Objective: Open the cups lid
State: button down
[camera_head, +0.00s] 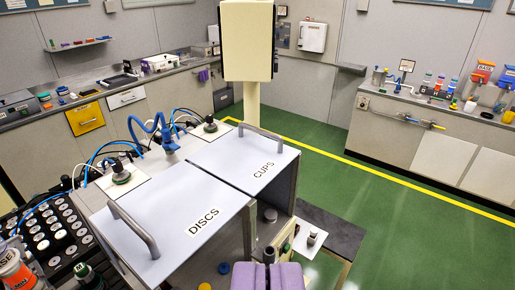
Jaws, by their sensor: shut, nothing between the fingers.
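The lid marked CUPS (232,158) is a flat pale panel on top of a box in the middle of the view. It lies flat and looks shut. Its grey bar handle (260,133) runs along the far edge. The lid marked DISCS (165,215) lies beside it, nearer and to the left, also flat, with a similar handle (133,230). My purple gripper (268,268) is at the bottom centre, shut and empty. It appears in front of the box, apart from both lids and handles. Its fingertips are hard to make out.
Blue hoses and fittings (160,130) stand behind the lids. A tray of round parts (50,235) is at lower left. A cream post with a box (249,40) rises beyond the CUPS lid. Green floor (400,215) is open at right; benches line the walls.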

aim_at(248, 161)
jog(key=i+l+u, duration=0.3)
jog(key=i+l, duration=0.35)
jog(key=i+l+u, duration=0.3)
jog(key=i+l, duration=0.45)
